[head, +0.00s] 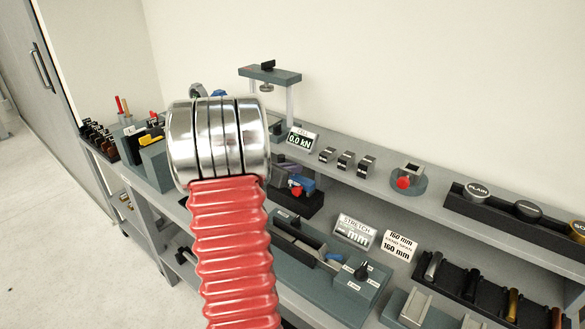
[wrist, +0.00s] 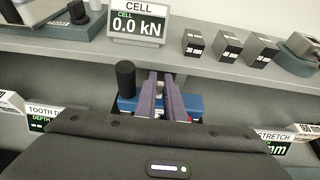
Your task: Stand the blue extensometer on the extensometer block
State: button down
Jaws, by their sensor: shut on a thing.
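The blue extensometer (wrist: 194,104) shows in the wrist view as a blue body on both sides of my fingers. A black upright knob (wrist: 125,80) stands at its left side. My gripper (wrist: 168,92) is shut on the extensometer, its two purple fingers close together over its middle. In the head view the blue extensometer (head: 306,184) shows just right of my arm's silver joint, above or on a dark block (head: 307,203). I cannot tell whether it touches that block, or whether that is the extensometer block. My wrist housing hides the lower part in the wrist view.
A cell display (head: 301,139) reading 0.0 kN and several small metal blocks (head: 345,160) stand on the upper shelf. My red arm hides the bench's middle left.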

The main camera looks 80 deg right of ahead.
jog(key=shift+f, duration=0.25)
dwell(0.3)
jog(key=c, duration=1.8)
grip_release()
jog(key=shift+o, duration=0.2)
jog(key=shift+w+a, duration=0.1)
jog(key=shift+a, duration=0.05)
jog(key=v, duration=1.3)
jog(key=shift+a, duration=0.3)
jog(key=shift+w, duration=0.1)
